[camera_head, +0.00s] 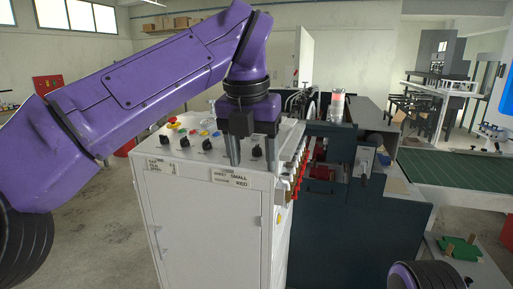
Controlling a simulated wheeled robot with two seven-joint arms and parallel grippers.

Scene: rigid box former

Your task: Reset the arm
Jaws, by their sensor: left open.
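My left arm (160,75) is purple and comes in from the left, raised and bent, with its wrist pointing down. My left gripper (252,150) is open, its two grey fingers hanging in front of the sloped control panel on top of the white cabinet (210,225). Nothing shows between the fingers. I cannot tell whether the fingertips touch the cabinet. Of my right arm only a purple and black part (428,276) shows at the bottom right; its gripper is out of view.
The panel carries coloured buttons and black knobs (185,141). The dark machine (340,215) stands right beside the cabinet, with a red and white lamp (337,105) on top. A green conveyor surface (445,170) lies at right. Open floor (95,230) is at left.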

